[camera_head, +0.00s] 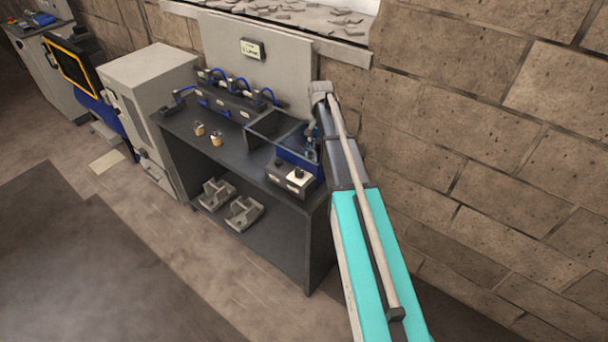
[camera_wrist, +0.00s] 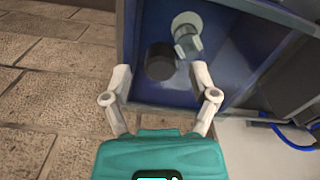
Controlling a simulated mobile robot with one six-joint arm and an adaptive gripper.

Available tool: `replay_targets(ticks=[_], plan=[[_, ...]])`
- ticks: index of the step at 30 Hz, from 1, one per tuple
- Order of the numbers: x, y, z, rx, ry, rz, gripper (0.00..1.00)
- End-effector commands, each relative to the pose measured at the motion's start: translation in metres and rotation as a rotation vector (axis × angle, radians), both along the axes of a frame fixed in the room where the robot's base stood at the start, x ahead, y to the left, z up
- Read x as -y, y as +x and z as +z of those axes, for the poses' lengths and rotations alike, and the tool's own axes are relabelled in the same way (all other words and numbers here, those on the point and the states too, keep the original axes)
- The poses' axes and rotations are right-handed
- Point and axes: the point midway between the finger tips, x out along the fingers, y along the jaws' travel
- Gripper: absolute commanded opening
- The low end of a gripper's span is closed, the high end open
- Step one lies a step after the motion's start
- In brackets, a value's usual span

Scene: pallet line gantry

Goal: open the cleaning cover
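On the bench stands a blue cleaning unit (camera_head: 297,157) with a clear, dark-edged cover (camera_head: 268,127) at its top. I cannot tell clearly from this angle whether the cover is shut or raised. In the wrist view the blue unit's interior or top (camera_wrist: 222,75) shows a black round knob (camera_wrist: 160,62) and a pale grey fitting (camera_wrist: 187,35). My gripper (camera_wrist: 160,72) is open, its two fingers spread on either side of the black knob; no contact shows. In the head view my gripper is mostly hidden behind my arm, at the unit's right end.
A control box (camera_head: 291,178) with a black knob sits at the bench's front edge. Two small brass-coloured parts (camera_head: 215,138) and a rack with blue hoses (camera_head: 232,100) are further left. Grey castings (camera_head: 243,212) lie on the lower shelf. A brick wall (camera_head: 480,150) is close at right.

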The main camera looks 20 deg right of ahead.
Motion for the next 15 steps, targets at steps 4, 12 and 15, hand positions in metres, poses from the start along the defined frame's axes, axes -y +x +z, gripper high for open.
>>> replay_targets(ticks=[4,12,15], plan=[[0.000,0.000,0.017,0.000,0.000,0.000,0.76],[0.000,0.000,0.039,0.000,0.000,0.000,0.76],[0.000,0.000,0.048,0.000,0.000,0.000,0.76]])
